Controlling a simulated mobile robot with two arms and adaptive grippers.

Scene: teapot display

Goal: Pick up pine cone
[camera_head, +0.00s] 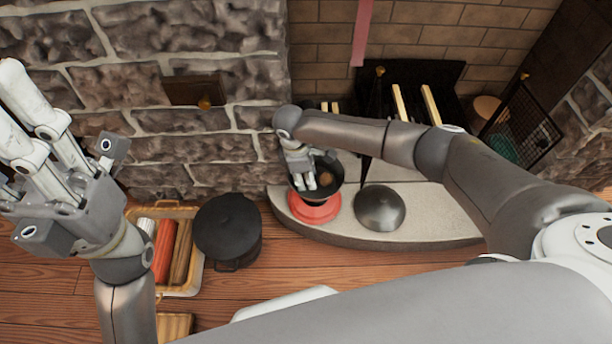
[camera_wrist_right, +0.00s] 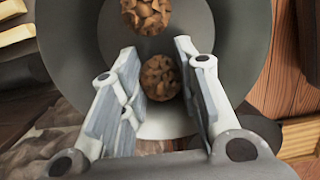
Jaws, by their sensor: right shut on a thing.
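A brown, scaly pine cone (camera_wrist_right: 160,78) lies between the fingers of my right gripper (camera_wrist_right: 157,55) in the right wrist view. The gripper is shut on it, inside a dark round pot (camera_wrist_right: 70,45). A second pine cone (camera_wrist_right: 146,14) sits just beyond it in the same pot. In the head view, my right gripper (camera_head: 308,182) reaches down into the pot, where a pine cone (camera_head: 326,178) shows small beside the fingers. My left gripper (camera_head: 10,105) is raised at the left, its fingers apart and empty.
The pot stands on a red base (camera_head: 315,210) on the pale stone hearth (camera_head: 420,228). A dark domed lid (camera_head: 380,208) lies to its right. A black lidded pot (camera_head: 228,228) and a wooden tray (camera_head: 190,210) stand on the floor at left. The stone wall (camera_head: 190,135) is behind.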

